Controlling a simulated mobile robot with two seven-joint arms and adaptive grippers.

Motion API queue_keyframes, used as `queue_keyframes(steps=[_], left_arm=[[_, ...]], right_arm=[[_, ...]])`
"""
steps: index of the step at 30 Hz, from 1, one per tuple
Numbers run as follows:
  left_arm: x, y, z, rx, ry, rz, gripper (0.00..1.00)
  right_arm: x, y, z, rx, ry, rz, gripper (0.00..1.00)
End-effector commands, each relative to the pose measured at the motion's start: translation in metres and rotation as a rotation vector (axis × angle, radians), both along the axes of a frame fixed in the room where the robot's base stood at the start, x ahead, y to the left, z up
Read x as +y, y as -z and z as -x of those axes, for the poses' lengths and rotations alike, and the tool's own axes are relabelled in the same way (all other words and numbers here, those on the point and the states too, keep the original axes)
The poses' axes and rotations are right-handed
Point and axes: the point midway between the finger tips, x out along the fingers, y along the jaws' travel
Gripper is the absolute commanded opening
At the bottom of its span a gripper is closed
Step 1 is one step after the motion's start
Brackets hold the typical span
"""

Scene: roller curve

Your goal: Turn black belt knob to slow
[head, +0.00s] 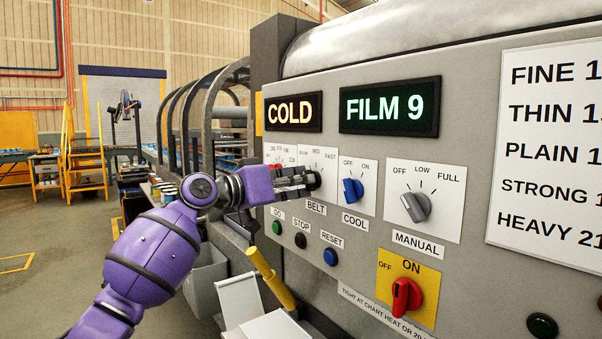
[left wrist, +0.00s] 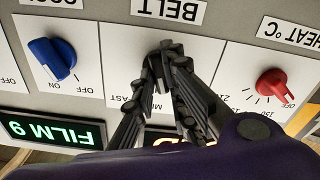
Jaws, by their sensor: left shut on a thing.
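My left gripper (head: 306,181) reaches in from the left and is shut on the black belt knob. The knob is almost wholly covered by the dark fingers, so its pointing direction cannot be told. In the left wrist view the plate (left wrist: 118,62) shows upside down, and the gripper's fingertips (left wrist: 168,52) meet at its middle, below the BELT label (left wrist: 168,9). My right gripper is not in view.
The blue COOL knob (head: 352,190) is close on the right, then the grey MANUAL knob (head: 415,207). The red heat knob (left wrist: 273,84) is on the other side. GO, STOP and RESET buttons (head: 330,256) sit below. A yellow bar (head: 270,278) sticks up beneath my gripper.

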Motion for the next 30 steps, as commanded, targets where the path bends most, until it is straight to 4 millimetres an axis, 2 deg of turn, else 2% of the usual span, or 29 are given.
queue_keyframes(steps=[1,8,18,30], left_arm=[[-0.001,-0.006,0.002,0.027,0.002,0.023,0.0],[0.0,-0.005,0.001,0.159,0.001,0.117,0.0],[0.0,-0.002,0.0,0.271,0.001,0.199,0.0],[0.0,0.001,-0.001,0.293,0.001,0.212,0.0]], right_arm=[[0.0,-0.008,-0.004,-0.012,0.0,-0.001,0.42],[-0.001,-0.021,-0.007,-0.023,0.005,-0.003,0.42],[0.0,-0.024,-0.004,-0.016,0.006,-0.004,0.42],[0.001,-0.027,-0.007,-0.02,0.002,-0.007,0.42]])
